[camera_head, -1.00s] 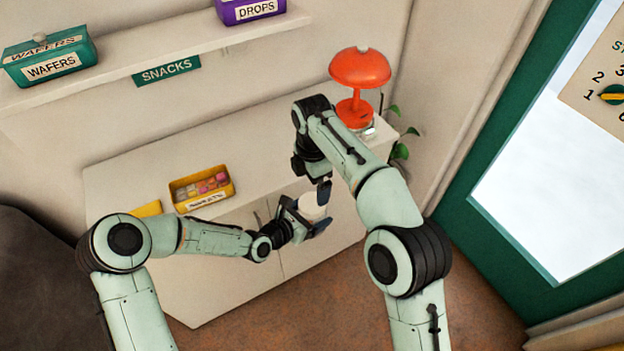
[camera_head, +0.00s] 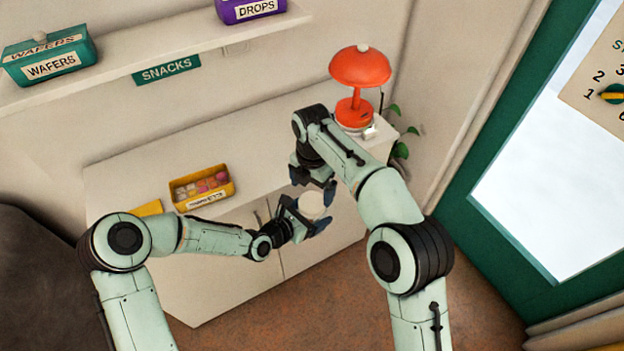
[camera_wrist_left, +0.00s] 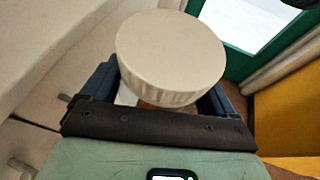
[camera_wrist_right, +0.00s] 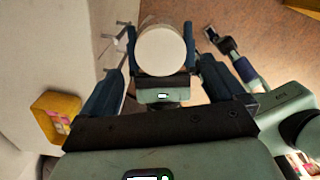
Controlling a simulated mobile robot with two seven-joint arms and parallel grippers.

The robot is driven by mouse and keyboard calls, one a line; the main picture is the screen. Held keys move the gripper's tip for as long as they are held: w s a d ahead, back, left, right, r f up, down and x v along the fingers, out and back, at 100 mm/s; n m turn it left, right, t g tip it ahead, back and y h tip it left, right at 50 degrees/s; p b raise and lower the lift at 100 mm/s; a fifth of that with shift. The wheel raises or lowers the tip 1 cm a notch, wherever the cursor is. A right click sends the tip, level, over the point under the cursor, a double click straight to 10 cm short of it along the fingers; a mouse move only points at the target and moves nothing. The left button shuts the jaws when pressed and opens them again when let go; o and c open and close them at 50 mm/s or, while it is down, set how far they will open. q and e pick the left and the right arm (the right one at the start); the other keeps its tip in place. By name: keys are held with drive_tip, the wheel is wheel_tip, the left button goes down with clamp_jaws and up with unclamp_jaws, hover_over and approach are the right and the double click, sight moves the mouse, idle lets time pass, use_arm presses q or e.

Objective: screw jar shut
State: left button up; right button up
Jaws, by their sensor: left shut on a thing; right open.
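The jar's round cream lid (camera_head: 312,205) faces up between my two grippers. In the left wrist view the lid (camera_wrist_left: 171,48) has a ridged rim and hides most of the jar body; a brownish part of the jar (camera_wrist_left: 152,104) shows below it. My left gripper (camera_head: 307,214) is shut around the jar body and holds it upright in front of the cabinet. My right gripper (camera_head: 312,183) is open just above the lid. In the right wrist view the lid (camera_wrist_right: 161,50) appears between its spread fingers; I cannot tell whether they touch it.
A white cabinet (camera_head: 130,180) stands behind my arms. A yellow box of sweets (camera_head: 188,202) sits on it at left, a red lamp (camera_head: 359,66) at its right end. A shelf (camera_head: 110,70) above holds a green wafers tin (camera_head: 50,57) and a purple drops tin (camera_head: 250,10).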

sight(311, 203)
drive_tip(key=shift+f, duration=2.6)
drive_tip(key=c, duration=1.1)
drive_tip(key=m, duration=0.5)
drive_tip(key=shift+m, duration=0.4)
drive_tip(key=m, duration=0.4)
drive_tip(key=o, duration=1.2)
drive_tip(key=shift+c, duration=0.2)
drive_tip(key=shift+s, duration=0.15)
